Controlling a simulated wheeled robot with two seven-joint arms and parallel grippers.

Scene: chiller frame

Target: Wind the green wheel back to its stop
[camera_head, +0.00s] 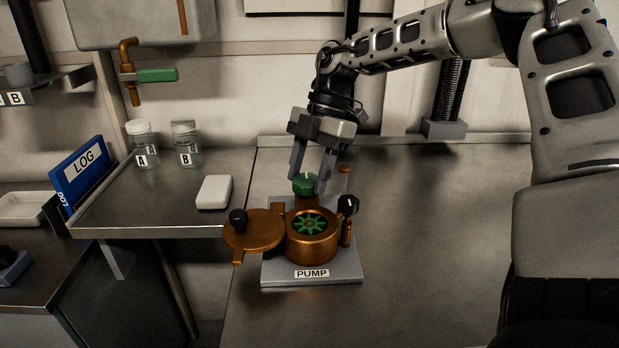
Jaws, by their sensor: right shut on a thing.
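The green wheel (304,186) is a small knob with a pale mark on top. It sits at the back of the copper-coloured pump (313,247), which stands on a grey base plate labelled PUMP (345,272). My right gripper (309,181) reaches down from above with one finger on each side of the wheel and is shut on it. The fingers partly cover the wheel's sides. The pump's round lid (255,232) is swung out to the left, so a green star-shaped impeller (309,224) shows inside. My left gripper is out of view.
A black knob (348,204) stands at the pump's right. A white block (214,192) and jars A (143,148) and B (187,150) stand on the left shelf. A green-handled valve (157,75) is on the wall. The bench right of the pump is clear.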

